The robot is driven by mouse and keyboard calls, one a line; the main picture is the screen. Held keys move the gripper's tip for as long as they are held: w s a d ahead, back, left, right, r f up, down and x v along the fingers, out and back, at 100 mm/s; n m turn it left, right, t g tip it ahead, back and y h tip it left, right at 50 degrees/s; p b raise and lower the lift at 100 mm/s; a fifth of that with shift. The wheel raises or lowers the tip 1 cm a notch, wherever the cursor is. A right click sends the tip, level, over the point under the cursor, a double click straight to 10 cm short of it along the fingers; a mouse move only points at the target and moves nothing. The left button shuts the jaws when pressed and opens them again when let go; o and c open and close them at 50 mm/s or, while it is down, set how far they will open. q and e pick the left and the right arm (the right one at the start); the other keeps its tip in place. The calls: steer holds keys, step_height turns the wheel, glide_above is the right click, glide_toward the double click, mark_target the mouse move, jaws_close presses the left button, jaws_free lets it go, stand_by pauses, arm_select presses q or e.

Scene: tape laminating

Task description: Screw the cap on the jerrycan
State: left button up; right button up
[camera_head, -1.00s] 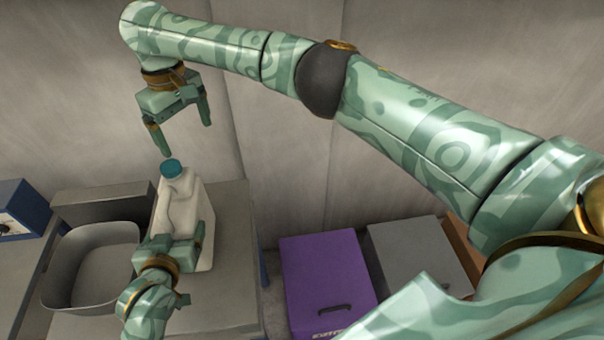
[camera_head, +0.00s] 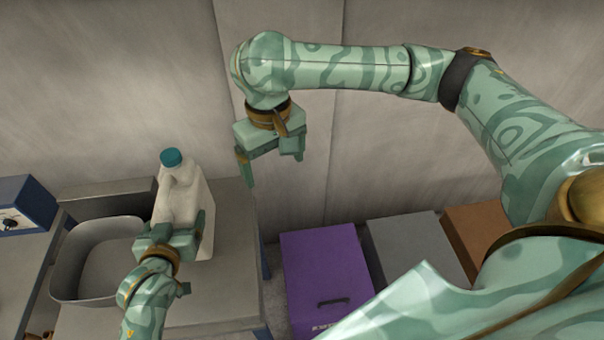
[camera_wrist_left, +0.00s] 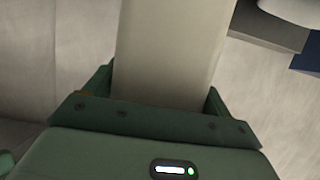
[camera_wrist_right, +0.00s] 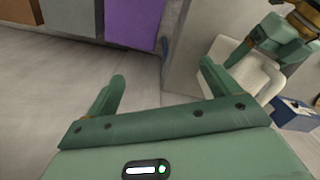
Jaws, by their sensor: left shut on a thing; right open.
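The white jerrycan (camera_head: 180,201) stands upright on the grey table in the head view. The teal cap (camera_head: 172,158) sits on top of its neck; I cannot tell how tightly. My left gripper (camera_head: 182,229) is shut on the lower body of the jerrycan, and the left wrist view shows the pale body (camera_wrist_left: 170,50) between the fingers. My right gripper (camera_head: 272,170) is open and empty, up in the air to the right of the jerrycan and apart from it. Its spread fingers (camera_wrist_right: 162,85) show in the right wrist view.
A blue box with a dial (camera_head: 28,203) stands at the far left. Purple (camera_head: 325,275), grey (camera_head: 408,248) and brown boxes stand on the right. Bare table lies in front of the jerrycan.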

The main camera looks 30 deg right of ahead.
arm_select(q)
steer(key=shift+r, duration=0.45)
arm_select(e)
steer(key=s+d+m, duration=0.1)
steer(key=s+d, duration=0.1)
steer(key=s, duration=0.4)
steer(key=shift+d, duration=0.1)
arm_select(q)
steer(key=o, duration=1.8)
steer(key=shift+c, duration=0.2)
steer(key=p+v, duration=0.3)
steer(key=v, duration=1.3)
steer(key=shift+s, duration=0.2)
arm_select(e)
step_height(320, 180, up, 3)
steer(key=shift+s+r, duration=0.1)
steer(key=shift+r, duration=0.1)
